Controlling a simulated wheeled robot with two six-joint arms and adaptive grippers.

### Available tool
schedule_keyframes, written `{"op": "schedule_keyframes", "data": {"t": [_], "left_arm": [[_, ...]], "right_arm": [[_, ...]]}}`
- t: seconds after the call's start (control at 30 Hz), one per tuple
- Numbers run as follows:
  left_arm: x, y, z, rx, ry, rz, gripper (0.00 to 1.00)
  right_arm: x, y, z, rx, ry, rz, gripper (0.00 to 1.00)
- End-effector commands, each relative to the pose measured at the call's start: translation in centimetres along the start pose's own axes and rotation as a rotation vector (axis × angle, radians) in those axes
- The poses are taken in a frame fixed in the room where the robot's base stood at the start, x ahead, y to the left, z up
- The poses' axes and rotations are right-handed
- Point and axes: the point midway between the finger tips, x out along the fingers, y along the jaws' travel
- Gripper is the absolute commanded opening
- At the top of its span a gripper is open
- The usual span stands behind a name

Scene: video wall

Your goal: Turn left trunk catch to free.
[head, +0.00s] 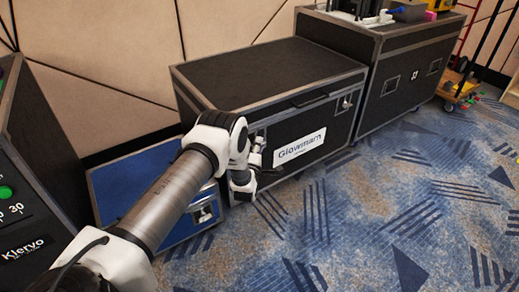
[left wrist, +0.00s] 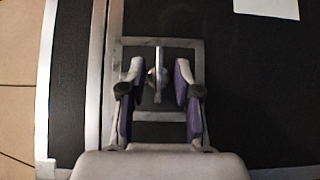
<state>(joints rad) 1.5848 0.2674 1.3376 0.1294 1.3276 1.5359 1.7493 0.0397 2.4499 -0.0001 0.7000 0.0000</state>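The black trunk (head: 272,72) with silver edges and a white "Glowmarn" label (head: 299,148) stands against the wall, its lid down. Its left catch (left wrist: 158,72), a thin metal lever on a round boss in a square metal plate, shows in the left wrist view. In the head view my arm and gripper mostly hide it. My left gripper (head: 246,178) is at the trunk's front, left of the label. In the left wrist view its two fingers (left wrist: 159,82) are open, one on each side of the lever, with gaps visible. The trunk's right catch (head: 345,103) is in plain view.
A blue case (head: 135,182) stands left of the trunk, close under my left arm. A taller black case (head: 408,78) stands at the right. A dark "Klervo" unit (head: 20,225) is at the left edge. Patterned carpet (head: 370,215) in front is clear.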

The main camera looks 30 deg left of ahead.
Motion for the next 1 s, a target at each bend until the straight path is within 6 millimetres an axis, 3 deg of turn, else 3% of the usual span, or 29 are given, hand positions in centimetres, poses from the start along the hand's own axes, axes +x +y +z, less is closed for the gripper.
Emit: {"op": "schedule_keyframes", "data": {"t": [0.17, 0.2, 0.27, 0.67, 1.0], "left_arm": [[0.0, 0.1, 0.0, 0.0, 0.0, -0.001, 0.32], [0.0, 0.1, 0.0, 0.0, 0.0, -0.001, 0.18], [0.0, 0.1, 0.0, 0.0, 0.0, -0.001, 0.0], [0.0, -0.2, 0.0, -0.021, 0.0, 0.019, 0.0], [0.0, -0.9, 0.0, -0.152, 0.001, 0.152, 0.0]], "right_arm": [[-0.1, 0.0, 0.0, 0.0, 0.001, 0.0, 0.4], [-0.1, 0.0, 0.0, 0.0, 0.001, 0.0, 0.4], [-0.1, 0.0, 0.0, 0.0, 0.001, 0.0, 0.4], [0.6, 0.0, 0.0, 0.0, 0.001, 0.0, 0.4], [3.9, 0.0, 0.0, 0.0, 0.001, 0.0, 0.4]]}}
